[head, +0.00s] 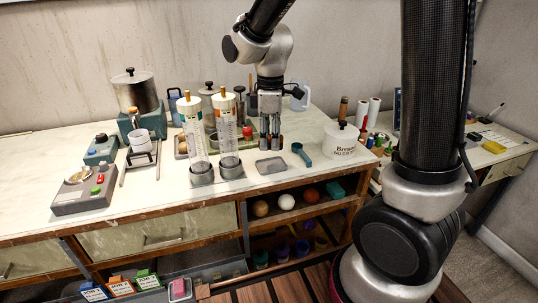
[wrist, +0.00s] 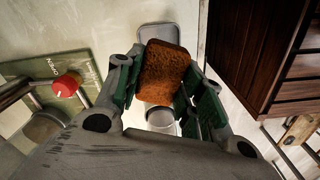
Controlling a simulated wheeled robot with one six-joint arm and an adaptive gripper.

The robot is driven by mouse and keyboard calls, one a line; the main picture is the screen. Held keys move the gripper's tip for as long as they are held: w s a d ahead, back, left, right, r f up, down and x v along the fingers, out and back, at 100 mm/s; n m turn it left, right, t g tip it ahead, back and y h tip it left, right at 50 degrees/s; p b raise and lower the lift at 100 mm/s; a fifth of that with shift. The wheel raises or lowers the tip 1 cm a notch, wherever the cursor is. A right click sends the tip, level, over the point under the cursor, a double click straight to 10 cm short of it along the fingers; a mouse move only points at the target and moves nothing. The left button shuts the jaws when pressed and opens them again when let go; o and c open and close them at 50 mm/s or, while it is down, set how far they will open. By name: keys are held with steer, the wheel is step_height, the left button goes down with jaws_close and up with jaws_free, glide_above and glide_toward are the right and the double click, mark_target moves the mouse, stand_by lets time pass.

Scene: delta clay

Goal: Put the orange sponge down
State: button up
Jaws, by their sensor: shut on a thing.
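The orange sponge (wrist: 164,72) looks brownish-orange and rough in the wrist view. It sits between the green-padded fingers of my gripper (wrist: 165,92), which is shut on it. In the head view my gripper (head: 270,140) points down over the white worktop, just behind a small shallow grey tray (head: 270,166). In the wrist view a grey tray (wrist: 150,35) shows partly behind the sponge, at the top. I cannot tell the height of the sponge above the worktop.
Two tall clear cylinders (head: 197,145) (head: 228,140) stand close left of my gripper. The worktop (head: 130,196) has free room at front left. A red knob (wrist: 67,85) shows in the wrist view.

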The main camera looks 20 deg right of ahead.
steer(key=shift+f, duration=2.75)
steer(key=shift+f, duration=0.1)
steer(key=shift+f, duration=0.1)
steer(key=o, duration=1.3)
steer(key=shift+c, duration=0.2)
